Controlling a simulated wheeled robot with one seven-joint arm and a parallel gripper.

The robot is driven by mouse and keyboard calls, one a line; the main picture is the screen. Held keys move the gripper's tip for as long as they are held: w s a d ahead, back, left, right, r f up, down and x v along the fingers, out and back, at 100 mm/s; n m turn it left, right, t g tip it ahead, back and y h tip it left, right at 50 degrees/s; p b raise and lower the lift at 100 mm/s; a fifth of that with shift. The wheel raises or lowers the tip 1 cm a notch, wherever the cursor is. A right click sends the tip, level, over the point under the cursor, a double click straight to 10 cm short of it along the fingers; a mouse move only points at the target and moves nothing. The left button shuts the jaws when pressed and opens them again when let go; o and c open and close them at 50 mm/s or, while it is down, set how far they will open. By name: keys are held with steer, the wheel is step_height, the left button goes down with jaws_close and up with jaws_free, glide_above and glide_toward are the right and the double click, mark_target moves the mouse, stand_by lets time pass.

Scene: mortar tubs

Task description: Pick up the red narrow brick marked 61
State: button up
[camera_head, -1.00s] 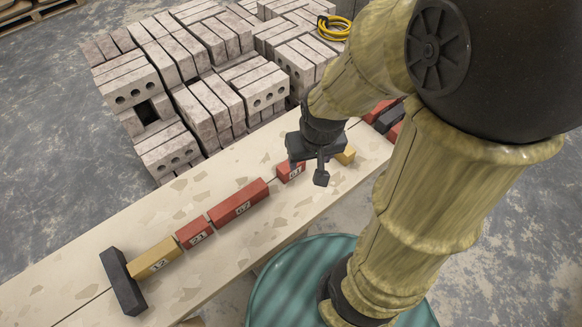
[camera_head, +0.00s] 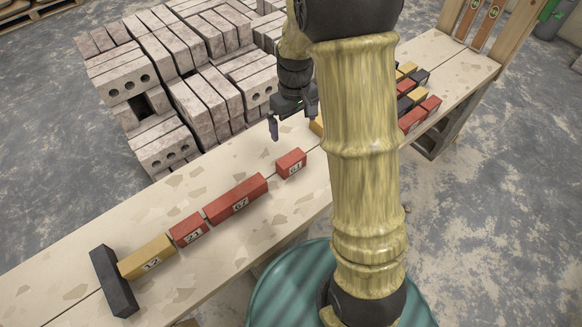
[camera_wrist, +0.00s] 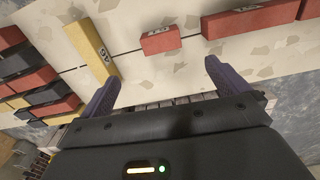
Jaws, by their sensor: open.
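The red narrow brick marked 61 (camera_head: 291,163) lies on the pale plank bench (camera_head: 250,225), apart from the row to its left. It also shows in the wrist view (camera_wrist: 160,42), between and beyond my fingertips, its label upside down. My gripper (camera_head: 292,116) is above the far side of the bench, beyond the brick in the head view. Its two dark fingers are spread and empty in the wrist view (camera_wrist: 163,76). Nothing touches the brick.
Left along the bench lie red brick 67 (camera_head: 236,200), red brick 21 (camera_head: 188,230), yellow brick 12 (camera_head: 146,257) and a black block (camera_head: 114,281). A yellow brick (camera_wrist: 91,50) lies on the other side. Grey bricks (camera_head: 205,95) are stacked behind the bench.

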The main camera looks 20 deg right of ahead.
steer(key=shift+w+f, duration=0.3)
steer(key=shift+w, duration=0.15)
steer(key=b, duration=0.2)
glide_above(291, 158)
steer(key=f, duration=1.1)
steer(key=shift+s+d+f, duration=0.2)
steer(key=shift+f, duration=0.4)
steer(key=f, duration=0.5)
steer(key=shift+w+a+f, duration=0.15)
steer(key=shift+a, duration=0.05)
